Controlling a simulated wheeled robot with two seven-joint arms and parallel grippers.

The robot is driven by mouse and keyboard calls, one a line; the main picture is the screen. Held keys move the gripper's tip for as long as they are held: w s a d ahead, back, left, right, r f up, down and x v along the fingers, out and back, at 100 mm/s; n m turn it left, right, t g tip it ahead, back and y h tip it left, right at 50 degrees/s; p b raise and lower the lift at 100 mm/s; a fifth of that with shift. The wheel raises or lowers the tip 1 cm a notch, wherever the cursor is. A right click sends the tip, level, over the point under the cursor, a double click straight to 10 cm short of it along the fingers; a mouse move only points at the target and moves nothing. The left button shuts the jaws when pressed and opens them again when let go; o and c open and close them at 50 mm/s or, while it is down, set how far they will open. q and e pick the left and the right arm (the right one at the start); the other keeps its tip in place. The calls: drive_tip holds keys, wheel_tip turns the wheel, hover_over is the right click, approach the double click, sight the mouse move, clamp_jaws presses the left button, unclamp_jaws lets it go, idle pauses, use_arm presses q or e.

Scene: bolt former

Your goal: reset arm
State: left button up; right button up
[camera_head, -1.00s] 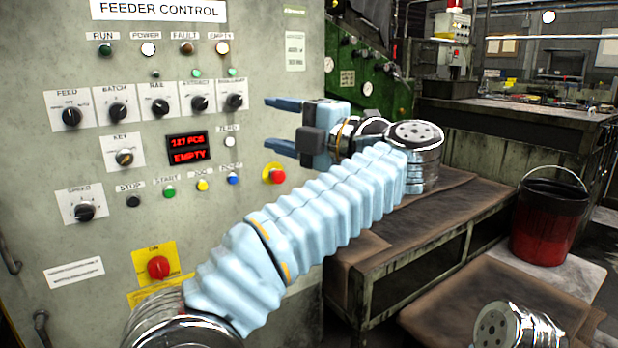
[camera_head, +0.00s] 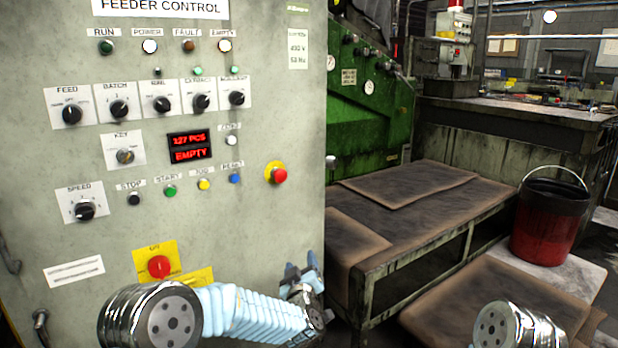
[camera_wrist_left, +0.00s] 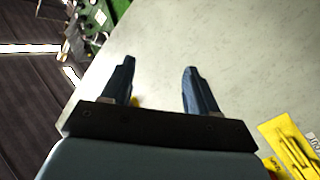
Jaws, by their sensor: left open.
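My left gripper (camera_head: 301,262) is low in the head view, by the lower right corner of the grey feeder control panel (camera_head: 120,230). Its two blue fingers point up and stand apart with nothing between them. In the left wrist view the open fingers (camera_wrist_left: 158,75) show against the panel's pale face. My left arm is folded low along the bottom of the head view. At the bottom right, a silver joint of mine shows, but no right gripper is visible.
The panel carries knobs, buttons, a red display (camera_head: 190,147) reading EMPTY and a red emergency button (camera_head: 277,174). A low brown-topped bench (camera_head: 400,240) stands to the right. Beyond are a green machine (camera_head: 375,110) and a red bucket (camera_head: 548,225). The panel's middle front is clear.

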use_arm(q)
drive_tip(key=s+a+f+m+g+h, duration=0.2)
drive_tip(key=s+a+f+g, duration=0.15)
drive_tip(key=s+f, duration=0.7)
drive_tip(key=s+a+f+m+g+h, duration=0.15)
drive_tip(key=s+f+g, duration=0.35)
drive_tip(key=f, duration=1.1)
drive_tip(key=s+a+f+g, duration=0.1)
drive_tip(key=s+f+g, duration=0.2)
drive_tip(key=s, duration=0.5)
drive_tip(key=s+a+f+m+g+h, duration=0.1)
drive_tip(key=s+f+g, duration=0.1)
drive_tip(key=s, duration=0.6)
drive_tip(key=s+a+f+g, duration=0.1)
drive_tip(key=s+f+g, duration=0.2)
drive_tip(key=s, duration=0.6)
drive_tip(key=shift+a+f+m+g, duration=0.35)
drive_tip(key=shift+f, duration=0.2)
drive_tip(key=shift+w, duration=0.15)
